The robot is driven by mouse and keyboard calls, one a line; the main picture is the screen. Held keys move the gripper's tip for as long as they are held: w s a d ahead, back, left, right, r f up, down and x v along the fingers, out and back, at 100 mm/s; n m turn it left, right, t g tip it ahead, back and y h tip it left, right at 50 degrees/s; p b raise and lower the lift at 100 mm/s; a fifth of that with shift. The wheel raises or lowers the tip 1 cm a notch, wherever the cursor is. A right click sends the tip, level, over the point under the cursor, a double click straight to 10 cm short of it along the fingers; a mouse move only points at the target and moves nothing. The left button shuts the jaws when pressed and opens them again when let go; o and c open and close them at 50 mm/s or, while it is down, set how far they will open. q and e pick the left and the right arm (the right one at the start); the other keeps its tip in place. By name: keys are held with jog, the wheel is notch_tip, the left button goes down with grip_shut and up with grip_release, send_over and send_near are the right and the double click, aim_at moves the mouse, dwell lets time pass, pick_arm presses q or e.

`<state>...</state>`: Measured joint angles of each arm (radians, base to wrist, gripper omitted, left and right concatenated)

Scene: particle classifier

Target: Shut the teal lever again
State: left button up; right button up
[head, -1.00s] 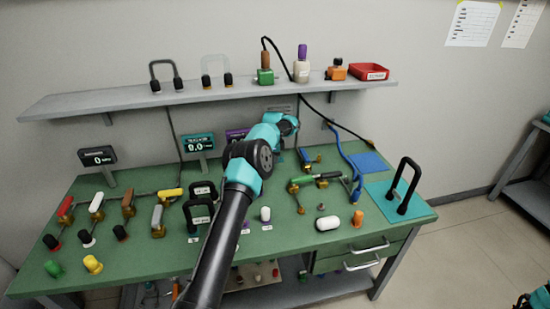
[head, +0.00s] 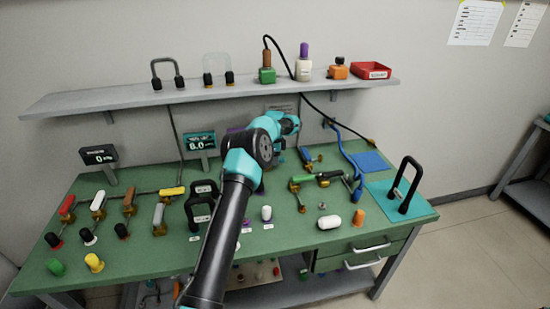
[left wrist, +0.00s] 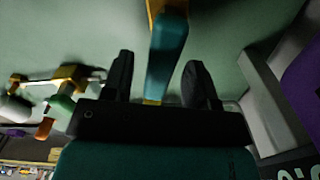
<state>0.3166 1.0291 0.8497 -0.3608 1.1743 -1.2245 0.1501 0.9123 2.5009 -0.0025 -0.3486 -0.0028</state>
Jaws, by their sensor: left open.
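In the left wrist view the teal lever (left wrist: 168,55) stands between the two fingers of my left gripper (left wrist: 160,82), with a yellow brass part at its top. The fingers are open on either side of the lever; I cannot tell whether either touches it. In the head view my left arm reaches up over the middle of the bench, and its wrist hides the lever and most of the gripper. My right gripper is not in view.
A purple panel (left wrist: 302,78) and a grey post (left wrist: 262,85) stand close on the right in the wrist view. In the head view a green-handled valve (head: 303,178), a blue-handled valve (head: 306,155) and a blue hose (head: 345,150) lie right of my arm.

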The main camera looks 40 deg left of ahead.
pick_arm(q)
jog(key=shift+r, duration=3.8)
